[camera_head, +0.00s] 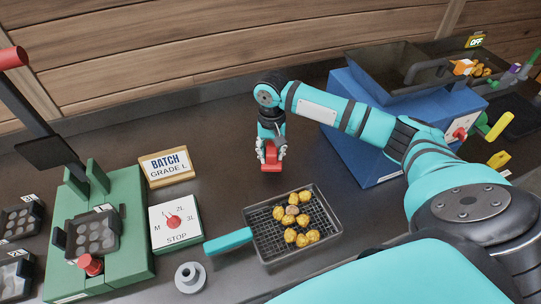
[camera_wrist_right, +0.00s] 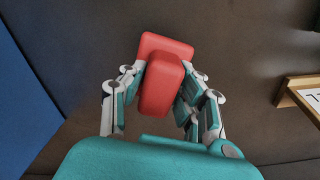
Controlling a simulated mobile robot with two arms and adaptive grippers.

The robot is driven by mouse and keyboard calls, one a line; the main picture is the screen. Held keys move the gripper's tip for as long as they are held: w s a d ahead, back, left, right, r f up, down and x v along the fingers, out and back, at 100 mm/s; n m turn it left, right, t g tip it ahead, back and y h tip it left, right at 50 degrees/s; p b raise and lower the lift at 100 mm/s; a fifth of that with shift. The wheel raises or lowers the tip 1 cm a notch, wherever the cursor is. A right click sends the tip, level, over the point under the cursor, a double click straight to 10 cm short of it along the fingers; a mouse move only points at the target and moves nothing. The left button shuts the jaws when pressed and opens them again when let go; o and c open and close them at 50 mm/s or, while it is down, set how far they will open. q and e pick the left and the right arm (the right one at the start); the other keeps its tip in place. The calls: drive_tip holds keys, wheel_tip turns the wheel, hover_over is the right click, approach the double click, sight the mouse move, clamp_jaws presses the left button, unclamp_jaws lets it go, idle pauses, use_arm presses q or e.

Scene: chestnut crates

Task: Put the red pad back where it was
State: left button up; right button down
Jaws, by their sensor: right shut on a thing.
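The red pad (camera_head: 271,157) is held in my right gripper (camera_head: 271,150) above the dark worktop. In the right wrist view the red pad (camera_wrist_right: 163,75) sits between the two fingers of my right gripper (camera_wrist_right: 160,90), which are shut on its sides. It shows a wider red part and a narrower block toward the camera. I cannot tell whether its lower end touches the worktop. My left gripper is not in view.
A mesh basket (camera_head: 256,222) with yellow chestnuts and a teal handle lies in front of the gripper. A batch sign (camera_head: 167,167), a dial box (camera_head: 175,226) and a green press (camera_head: 130,235) stand left. A blue machine (camera_head: 352,140) stands right. The worktop behind the gripper is clear.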

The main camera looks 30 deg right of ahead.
sight(270, 145)
drive_tip(key=shift+w+d, duration=0.1)
drive_tip(key=shift+w, duration=0.2)
drive_tip(key=shift+w+d, duration=0.15)
drive_tip(key=shift+w, duration=0.15)
wheel_tip(270, 145, down, 3)
drive_tip(key=shift+f+p, duration=0.15)
drive_tip(key=shift+p, duration=0.15)
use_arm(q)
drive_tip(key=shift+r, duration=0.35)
use_arm(e)
drive_tip(key=shift+f, duration=0.15)
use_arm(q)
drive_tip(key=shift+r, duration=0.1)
use_arm(e)
drive_tip(key=shift+f, duration=0.15)
drive_tip(key=c, duration=1)
unclamp_jaws()
drive_tip(key=shift+o, duration=0.2)
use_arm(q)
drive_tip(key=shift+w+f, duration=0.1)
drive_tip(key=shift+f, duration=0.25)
use_arm(e)
wheel_tip(270, 145, up, 12)
drive_tip(key=shift+w+r, duration=0.1)
drive_tip(key=shift+r, duration=0.05)
